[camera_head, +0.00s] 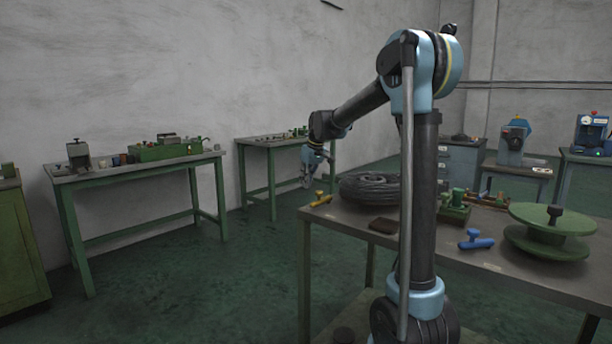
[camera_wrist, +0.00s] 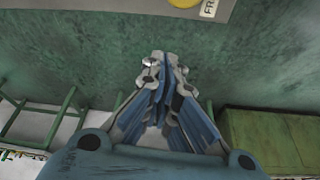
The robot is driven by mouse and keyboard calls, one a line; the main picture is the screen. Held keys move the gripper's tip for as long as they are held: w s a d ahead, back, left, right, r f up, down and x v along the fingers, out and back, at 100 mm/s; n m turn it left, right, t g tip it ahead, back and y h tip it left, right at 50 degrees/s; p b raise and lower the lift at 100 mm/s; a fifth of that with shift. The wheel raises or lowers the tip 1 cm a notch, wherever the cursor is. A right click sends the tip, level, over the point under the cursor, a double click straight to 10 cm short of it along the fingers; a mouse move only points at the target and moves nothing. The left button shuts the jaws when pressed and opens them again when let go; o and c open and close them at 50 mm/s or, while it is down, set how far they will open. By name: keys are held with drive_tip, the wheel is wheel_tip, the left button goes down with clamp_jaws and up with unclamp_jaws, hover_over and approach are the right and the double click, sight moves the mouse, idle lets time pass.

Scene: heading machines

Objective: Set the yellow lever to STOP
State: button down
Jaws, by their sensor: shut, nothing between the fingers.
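The yellow lever (camera_head: 320,198) is at the left end of the near table, close to its edge. My gripper (camera_head: 306,182) hangs fingers down, just left of the lever and a little above it in the head view. It is shut and empty. The wrist view shows its closed fingers (camera_wrist: 165,62) over green floor. A yellow rounded part, likely of the lever (camera_wrist: 184,3), is cut off at the top edge. A white label (camera_wrist: 209,8) beside it reads "FR", with the rest cut off. I cannot read which setting the lever points to.
The near table (camera_head: 345,220) also bears a dark cable coil (camera_head: 370,188), a brown flat piece (camera_head: 384,225), a blue lever (camera_head: 476,240) and a green spool (camera_head: 550,250). Green workbenches (camera_head: 120,178) stand along the wall. Floor left of the table is clear.

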drive_tip(key=shift+s+d+f, duration=0.15)
drive_tip(key=shift+s+d, duration=1.2)
drive_tip(key=shift+s, duration=0.1)
